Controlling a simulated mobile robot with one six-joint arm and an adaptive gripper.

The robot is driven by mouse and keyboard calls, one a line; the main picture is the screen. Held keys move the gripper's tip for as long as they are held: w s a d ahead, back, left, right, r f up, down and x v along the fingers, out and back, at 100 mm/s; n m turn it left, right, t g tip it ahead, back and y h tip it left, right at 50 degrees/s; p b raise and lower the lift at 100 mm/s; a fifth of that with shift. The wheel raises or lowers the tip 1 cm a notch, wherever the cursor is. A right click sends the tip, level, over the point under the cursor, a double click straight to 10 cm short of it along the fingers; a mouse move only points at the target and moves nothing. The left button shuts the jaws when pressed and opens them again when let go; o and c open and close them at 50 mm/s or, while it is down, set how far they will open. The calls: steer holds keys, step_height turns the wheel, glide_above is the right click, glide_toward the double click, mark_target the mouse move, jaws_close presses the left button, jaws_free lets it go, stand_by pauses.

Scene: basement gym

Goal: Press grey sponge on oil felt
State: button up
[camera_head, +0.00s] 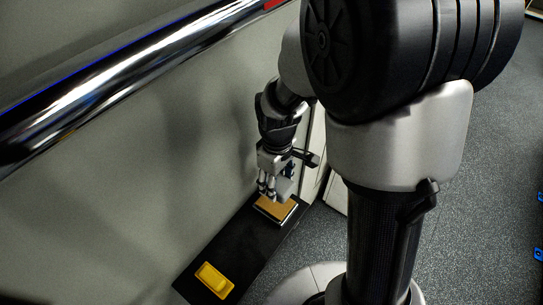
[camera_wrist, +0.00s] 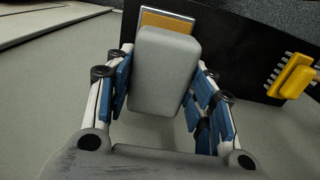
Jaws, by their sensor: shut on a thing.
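My gripper (camera_head: 274,187) is shut on the grey sponge (camera_wrist: 165,72), with its blue-padded fingers on both sides of it in the wrist view (camera_wrist: 163,98). In the head view the grey sponge (camera_head: 284,187) shows at the fingertips. The oil felt (camera_head: 275,208) is a tan pad in a shallow metal-rimmed tray on the black bench, just below the sponge. In the wrist view a strip of the felt (camera_wrist: 166,21) shows beyond the sponge, which hides the rest. I cannot tell whether the sponge touches the felt.
A yellow brush (camera_head: 214,280) with pale bristles lies on the near end of the black bench (camera_head: 236,243); it also shows at the right of the wrist view (camera_wrist: 291,76). A chrome rail (camera_head: 130,72) crosses the upper left along the grey wall. The bench between brush and felt is clear.

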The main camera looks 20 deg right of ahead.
mark_target(276, 203)
steer(key=shift+w+d+f, duration=0.1)
steer(key=shift+f, duration=0.15)
steer(key=shift+s+a+f+b, duration=0.15)
steer(key=shift+f+b, duration=0.3)
steer(key=shift+s+a+f+b, duration=0.1)
steer(key=shift+f+b, duration=0.3)
steer(key=shift+d+f+b, duration=0.1)
steer(key=shift+f+b, duration=1.5)
steer(key=shift+f, duration=0.45)
steer(key=shift+f+b, duration=0.65)
steer(key=shift+f, duration=0.25)
step_height(276, 203, up, 7)
steer(key=p, duration=0.6)
steer(key=shift+r, duration=0.1)
stand_by(0.7)
